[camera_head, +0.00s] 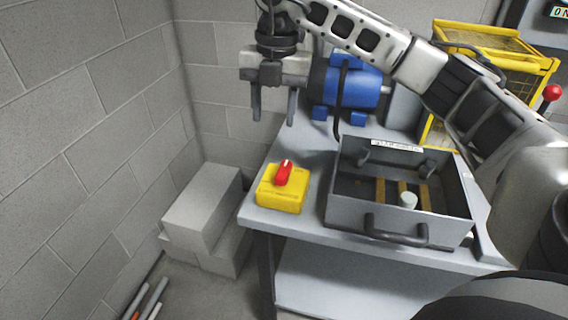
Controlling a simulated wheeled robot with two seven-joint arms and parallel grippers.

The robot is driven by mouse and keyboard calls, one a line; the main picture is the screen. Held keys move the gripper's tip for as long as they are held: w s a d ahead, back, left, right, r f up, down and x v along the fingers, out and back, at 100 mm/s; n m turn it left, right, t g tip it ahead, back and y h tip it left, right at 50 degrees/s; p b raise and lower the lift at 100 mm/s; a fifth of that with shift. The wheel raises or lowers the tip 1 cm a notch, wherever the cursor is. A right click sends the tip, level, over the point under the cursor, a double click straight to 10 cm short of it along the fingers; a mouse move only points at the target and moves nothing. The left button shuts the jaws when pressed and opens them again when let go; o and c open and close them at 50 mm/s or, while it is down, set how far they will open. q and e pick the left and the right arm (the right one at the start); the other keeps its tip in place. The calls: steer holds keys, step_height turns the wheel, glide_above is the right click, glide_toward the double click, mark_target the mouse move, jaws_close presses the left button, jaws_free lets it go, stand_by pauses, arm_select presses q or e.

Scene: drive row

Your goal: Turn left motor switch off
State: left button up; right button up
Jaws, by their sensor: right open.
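The left motor switch is a yellow box (281,190) with a red rotary knob (284,172) on top, near the front left corner of the grey table (310,232). The knob points roughly away from me, tilted slightly right. The lettering by the knob is too small to read. My right gripper (273,104) hangs above and behind the switch, fingers pointing down. Its two fingers are apart with nothing between them, clear of the knob. My left gripper does not show.
A blue motor (346,88) stands at the back of the table, close behind my right gripper. A grey open tray (345,209) with handles stands right of the switch. A yellow cage (487,42) is at the back right. Grey blocks (203,205) lie by the wall.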

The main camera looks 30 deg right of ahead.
mark_target(284, 168)
steer(key=shift+m+h, duration=0.4)
steer(key=shift+m, duration=0.1)
steer(key=f, duration=0.4)
steer(key=d+f, duration=0.1)
steer(key=f, duration=0.4)
steer(key=d+f+p, duration=0.1)
steer(key=f, duration=0.4)
steer(key=shift+d+f, duration=0.1)
steer(key=shift+f, duration=0.15)
steer(key=c, duration=1)
